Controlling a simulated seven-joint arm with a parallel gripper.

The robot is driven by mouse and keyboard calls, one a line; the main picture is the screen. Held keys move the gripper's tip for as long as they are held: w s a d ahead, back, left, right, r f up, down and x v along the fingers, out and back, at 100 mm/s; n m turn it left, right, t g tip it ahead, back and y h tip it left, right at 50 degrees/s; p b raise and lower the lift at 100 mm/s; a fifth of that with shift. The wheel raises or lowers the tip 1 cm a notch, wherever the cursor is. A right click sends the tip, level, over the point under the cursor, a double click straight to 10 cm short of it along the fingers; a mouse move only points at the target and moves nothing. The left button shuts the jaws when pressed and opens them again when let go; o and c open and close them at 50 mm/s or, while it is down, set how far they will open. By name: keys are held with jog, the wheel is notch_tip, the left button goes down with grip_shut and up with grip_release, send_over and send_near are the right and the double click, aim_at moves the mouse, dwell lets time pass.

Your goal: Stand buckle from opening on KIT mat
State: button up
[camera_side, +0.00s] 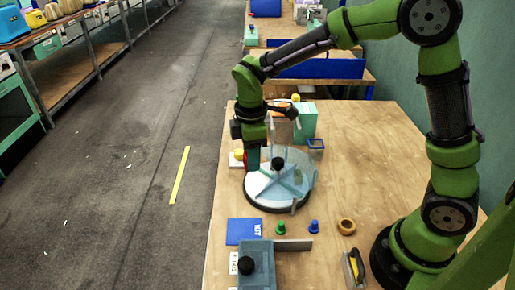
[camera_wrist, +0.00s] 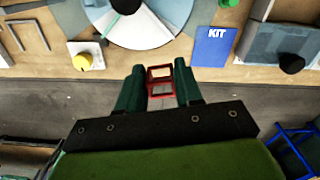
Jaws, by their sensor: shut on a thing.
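My gripper (camera_wrist: 160,88) is shut on a red frame-shaped buckle (camera_wrist: 159,72), held between its two dark green fingers in the wrist view. In the side view the red buckle (camera_side: 251,163) shows at the fingertips, at the left side of the round dish. The round dish (camera_side: 296,204) has light blue dividers, a black knob and a dark rim; part of it shows in the wrist view (camera_wrist: 150,35). The blue KIT mat (camera_side: 240,232) lies bare near the table's left edge, in front of the dish. It is right of the buckle in the wrist view (camera_wrist: 213,45).
A grey-blue box with a black knob (camera_side: 257,262) stands close to the mat. Green (camera_side: 280,228) and blue (camera_side: 314,227) pegs and a tape roll (camera_side: 346,226) stand right of it. A mint box (camera_side: 304,122) is behind the dish. The table's right middle is clear.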

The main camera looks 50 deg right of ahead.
jog(key=s+a+f+n, duration=0.1)
jog(key=s+a+n, duration=0.45)
jog(key=a, duration=0.35)
send_over(243, 229)
jog(key=shift+n, duration=0.45)
notch_tip(243, 229, down, 6)
jog(key=shift+r, duration=0.2)
jog(key=shift+f, duration=2.2)
jog(key=shift+f, duration=0.15)
jog(key=o, duration=1)
